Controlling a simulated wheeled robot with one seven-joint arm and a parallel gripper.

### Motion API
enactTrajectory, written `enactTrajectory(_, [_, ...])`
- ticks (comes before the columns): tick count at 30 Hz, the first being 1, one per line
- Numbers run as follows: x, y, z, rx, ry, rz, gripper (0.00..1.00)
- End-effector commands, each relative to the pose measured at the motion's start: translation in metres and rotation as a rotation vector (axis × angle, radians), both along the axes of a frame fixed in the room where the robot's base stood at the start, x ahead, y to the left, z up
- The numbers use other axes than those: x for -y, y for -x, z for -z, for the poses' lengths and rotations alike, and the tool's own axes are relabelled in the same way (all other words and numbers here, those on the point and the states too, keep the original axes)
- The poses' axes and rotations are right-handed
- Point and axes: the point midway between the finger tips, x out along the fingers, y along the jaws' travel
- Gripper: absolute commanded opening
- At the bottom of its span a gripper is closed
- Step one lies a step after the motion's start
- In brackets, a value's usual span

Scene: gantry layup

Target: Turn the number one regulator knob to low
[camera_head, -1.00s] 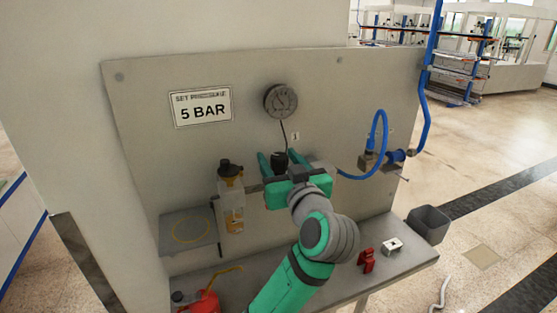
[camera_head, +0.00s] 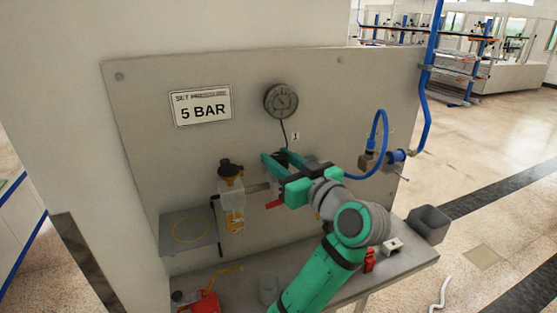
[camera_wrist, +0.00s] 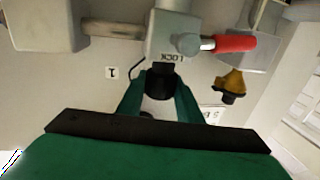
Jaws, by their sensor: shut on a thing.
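The black regulator knob (camera_wrist: 159,84) sits between my gripper's two green fingers (camera_wrist: 159,97) in the wrist view, below the grey regulator body (camera_wrist: 172,38) marked LOCK. A small plate reading "1" (camera_wrist: 112,72) is beside it. In the head view my gripper (camera_head: 283,161) is at the panel and is shut on the knob (camera_head: 281,153). The gripper hides most of the regulator there. The round gauge (camera_head: 281,101) hangs above on the panel; its reading is too small to tell.
A sign (camera_head: 202,107) reads "SET PRESSURE 5 BAR". A filter bowl (camera_head: 231,195) is left of my gripper. A red-handled lever (camera_wrist: 235,43) is near the regulator. A blue hose (camera_head: 379,135) loops at right. A red can (camera_head: 200,302) and grey bin (camera_head: 428,224) stand lower.

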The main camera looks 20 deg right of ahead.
Motion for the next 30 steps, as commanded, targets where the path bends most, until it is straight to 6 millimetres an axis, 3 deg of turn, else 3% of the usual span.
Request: enactTrajectory(30, [0.0033, 0.0019, 0.0007, -0.003, -0.002, -0.922, 0.1])
